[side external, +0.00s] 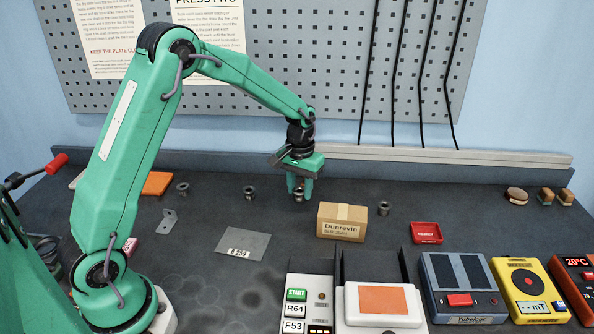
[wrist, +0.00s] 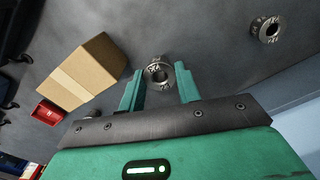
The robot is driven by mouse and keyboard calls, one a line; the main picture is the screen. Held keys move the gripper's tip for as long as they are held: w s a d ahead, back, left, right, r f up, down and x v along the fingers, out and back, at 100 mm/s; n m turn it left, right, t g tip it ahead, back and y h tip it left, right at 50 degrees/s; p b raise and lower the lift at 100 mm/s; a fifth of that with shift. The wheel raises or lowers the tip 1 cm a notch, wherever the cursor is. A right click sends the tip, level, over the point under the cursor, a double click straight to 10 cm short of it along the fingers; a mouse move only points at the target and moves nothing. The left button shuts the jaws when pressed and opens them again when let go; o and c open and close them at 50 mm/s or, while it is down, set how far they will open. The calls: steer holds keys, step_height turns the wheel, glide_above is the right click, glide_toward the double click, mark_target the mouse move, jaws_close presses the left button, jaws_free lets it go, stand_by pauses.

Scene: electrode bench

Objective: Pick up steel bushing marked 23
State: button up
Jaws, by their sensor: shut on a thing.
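My gripper (side external: 300,192) points down at the middle of the bench. It is shut on a steel bushing (side external: 299,196), a short grey ring with a flange. In the wrist view the bushing (wrist: 158,74) shows between the green fingertips of my gripper (wrist: 159,80). It has dark marks, too small to read surely as 23. I cannot tell whether it touches the bench. Another marked bushing (wrist: 267,29) stands apart at the upper right of the wrist view. In the side view, further bushings stand left of my gripper (side external: 249,192), (side external: 183,188) and right of the box (side external: 384,208).
A cardboard box (side external: 342,221) stands close to the right of my gripper. A red tray (side external: 426,232) lies beyond it. A grey plate (side external: 242,244) and a metal bracket (side external: 168,220) lie at left. Instruments such as the yellow meter (side external: 528,287) line the front right.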

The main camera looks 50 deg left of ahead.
steer(key=s+d+r, duration=0.3)
steer(key=d+r, duration=0.2)
steer(key=d, duration=0.3)
steer(key=shift+s+d+r, duration=0.25)
steer(key=shift+d+r, duration=0.05)
steer(key=shift+s, duration=0.1)
